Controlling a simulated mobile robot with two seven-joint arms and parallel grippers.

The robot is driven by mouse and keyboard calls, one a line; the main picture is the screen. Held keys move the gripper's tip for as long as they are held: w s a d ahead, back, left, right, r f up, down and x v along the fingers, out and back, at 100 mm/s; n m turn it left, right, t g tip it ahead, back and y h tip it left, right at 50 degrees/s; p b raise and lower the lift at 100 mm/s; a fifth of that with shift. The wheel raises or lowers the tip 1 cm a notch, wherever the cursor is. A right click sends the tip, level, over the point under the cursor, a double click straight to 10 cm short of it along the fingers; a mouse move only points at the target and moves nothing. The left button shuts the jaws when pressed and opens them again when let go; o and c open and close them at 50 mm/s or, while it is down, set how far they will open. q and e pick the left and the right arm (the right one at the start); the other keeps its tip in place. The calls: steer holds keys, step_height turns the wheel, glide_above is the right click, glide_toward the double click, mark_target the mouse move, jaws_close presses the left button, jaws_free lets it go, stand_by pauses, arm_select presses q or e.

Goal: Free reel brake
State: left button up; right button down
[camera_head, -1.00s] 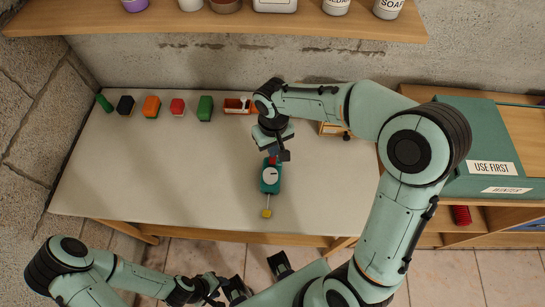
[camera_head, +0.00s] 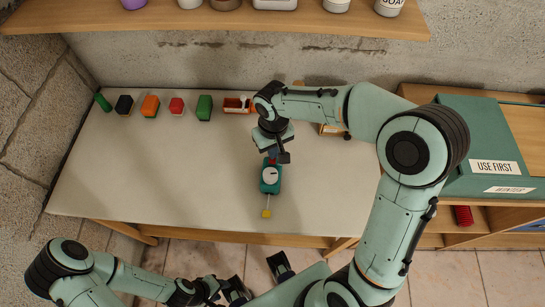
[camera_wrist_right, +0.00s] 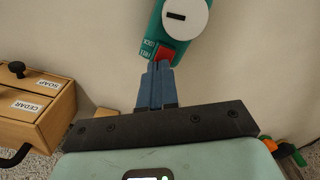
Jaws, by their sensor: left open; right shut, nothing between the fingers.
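The teal reel (camera_head: 270,183) lies on the table with a white round dial on top and a short line running to a yellow tab (camera_head: 266,213). In the right wrist view the reel (camera_wrist_right: 156,22) shows a red brake slider (camera_wrist_right: 165,54) at its near end, beside the words LOCK and FREE. I cannot tell exactly which word it is set to. My right gripper (camera_head: 273,157) is shut and empty at that end; its blue fingertips (camera_wrist_right: 154,68) are at the red slider, seemingly touching it. My left gripper (camera_head: 222,290) is open and empty, off the table's front edge.
Several coloured blocks (camera_head: 150,106) stand along the table's back left, with an orange tray (camera_head: 237,105) beside them. A small wooden drawer box (camera_wrist_right: 35,105) stands behind my right gripper. A green case (camera_head: 485,150) is at right. The table's left and middle are clear.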

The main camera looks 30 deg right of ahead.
arm_select(q)
steer(key=shift+f, duration=0.2)
arm_select(e)
steer(key=shift+f, duration=0.25)
arm_select(q)
steer(key=shift+r, duration=0.15)
arm_select(e)
steer(key=shift+r, duration=0.15)
steer(key=shift+r+p, duration=2.15)
steer(key=shift+r, duration=1.3)
arm_select(q)
steer(key=w+r, duration=0.1)
steer(key=r, duration=0.2)
steer(key=w+r, duration=0.1)
steer(key=r, duration=0.1)
steer(key=shift+w, duration=0.3)
